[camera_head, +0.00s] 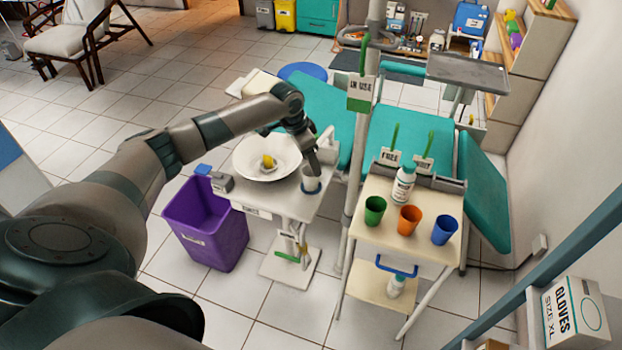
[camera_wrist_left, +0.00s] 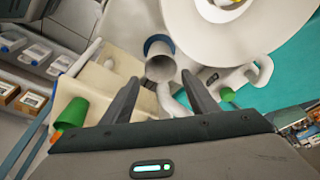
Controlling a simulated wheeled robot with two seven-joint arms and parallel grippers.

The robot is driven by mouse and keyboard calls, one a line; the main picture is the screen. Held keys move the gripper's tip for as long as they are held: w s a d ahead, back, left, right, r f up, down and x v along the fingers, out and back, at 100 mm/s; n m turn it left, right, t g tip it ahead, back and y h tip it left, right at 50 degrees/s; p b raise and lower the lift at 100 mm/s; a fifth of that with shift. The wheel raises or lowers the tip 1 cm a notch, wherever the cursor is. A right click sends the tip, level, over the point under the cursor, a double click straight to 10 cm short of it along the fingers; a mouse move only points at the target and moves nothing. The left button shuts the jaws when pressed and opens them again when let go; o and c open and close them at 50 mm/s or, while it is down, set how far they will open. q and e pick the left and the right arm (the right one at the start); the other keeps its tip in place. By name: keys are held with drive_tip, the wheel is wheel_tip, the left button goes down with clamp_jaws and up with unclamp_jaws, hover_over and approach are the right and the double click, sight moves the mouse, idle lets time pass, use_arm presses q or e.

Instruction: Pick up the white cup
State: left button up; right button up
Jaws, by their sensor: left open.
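The white cup (camera_head: 311,183) stands at the right end of the small white stand, beside the white basin (camera_head: 267,157); a blue ring or base shows around it. My left gripper (camera_head: 312,160) is right at the cup from above, partly covering it. In the left wrist view the cup (camera_wrist_left: 160,68) appears greyish, with a blue part (camera_wrist_left: 156,42) behind it. My left gripper (camera_wrist_left: 160,82) is open there, with the cup ahead of the gap between its fingers. Whether a finger touches the cup cannot be told. My right gripper is not in view.
A cream cart (camera_head: 385,225) to the right holds green (camera_head: 375,210), orange (camera_head: 409,219) and blue (camera_head: 444,230) cups and a white bottle (camera_head: 403,186). A pole (camera_head: 357,165) stands between stand and cart. A purple bin (camera_head: 207,222) is left of the stand. The teal chair (camera_head: 484,190) is behind.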

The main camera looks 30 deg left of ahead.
sight(311, 171)
use_arm(q)
drive_tip(key=shift+f, duration=0.1)
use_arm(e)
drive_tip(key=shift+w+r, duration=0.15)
use_arm(q)
drive_tip(key=shift+f, duration=0.25)
drive_tip(key=x, duration=0.1)
drive_tip(key=p+x, duration=0.1)
drive_tip(key=x, duration=0.1)
drive_tip(key=shift+s+a+f+p, duration=0.15)
drive_tip(key=shift+a+f+p, duration=0.05)
drive_tip(key=shift+f+p, duration=0.2)
drive_tip(key=shift+f, duration=0.45)
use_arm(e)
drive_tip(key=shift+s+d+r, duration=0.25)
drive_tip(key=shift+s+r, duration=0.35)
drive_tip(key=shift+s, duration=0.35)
use_arm(q)
drive_tip(key=c, duration=0.8)
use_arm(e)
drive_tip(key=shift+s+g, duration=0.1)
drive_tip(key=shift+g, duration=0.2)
